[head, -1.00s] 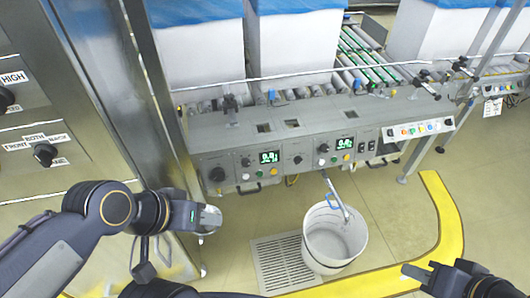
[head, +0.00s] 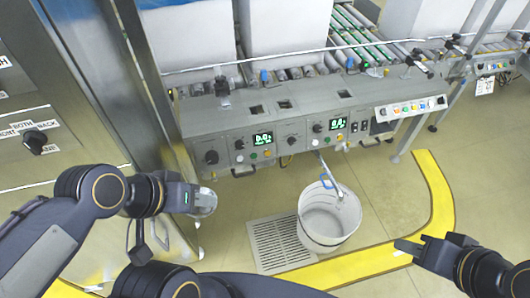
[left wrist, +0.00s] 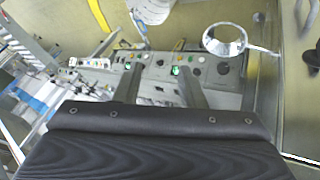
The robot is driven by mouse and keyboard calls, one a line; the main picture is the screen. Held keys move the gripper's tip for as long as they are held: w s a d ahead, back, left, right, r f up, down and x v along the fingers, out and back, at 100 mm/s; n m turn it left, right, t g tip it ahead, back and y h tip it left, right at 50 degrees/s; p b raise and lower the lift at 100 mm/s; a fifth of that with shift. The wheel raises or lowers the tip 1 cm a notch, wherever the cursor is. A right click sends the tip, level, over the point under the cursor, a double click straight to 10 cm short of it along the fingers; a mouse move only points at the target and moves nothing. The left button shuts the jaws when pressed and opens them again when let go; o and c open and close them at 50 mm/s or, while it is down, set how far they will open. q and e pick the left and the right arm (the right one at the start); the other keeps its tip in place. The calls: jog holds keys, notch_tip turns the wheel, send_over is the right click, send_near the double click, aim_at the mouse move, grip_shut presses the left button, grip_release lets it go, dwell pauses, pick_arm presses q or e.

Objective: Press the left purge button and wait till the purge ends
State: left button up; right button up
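The grey control panel (head: 225,170) stands ahead, with two green-lit displays. Below its left display (head: 262,138) are a green button (head: 254,156) and a yellow button (head: 267,153); their labels are too small to read, so I cannot tell which is purge. The panel also shows in the left wrist view (left wrist: 155,75). My left gripper (head: 205,200) is left of and in front of the panel, apart from the buttons. In the left wrist view its fingers (left wrist: 160,88) are spread with nothing between them. My right gripper (head: 408,243) is low at the right, empty, its fingers apart.
A white bucket (head: 325,222) stands on the floor in front of the panel, beside a floor grate (head: 278,243). A metal cabinet (head: 75,95) is close on the left. A roller conveyor (head: 345,35) runs behind.

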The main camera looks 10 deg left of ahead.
pick_arm(q)
jog(key=shift+c, duration=0.2)
dwell(0.3)
grip_shut()
dwell(1.5)
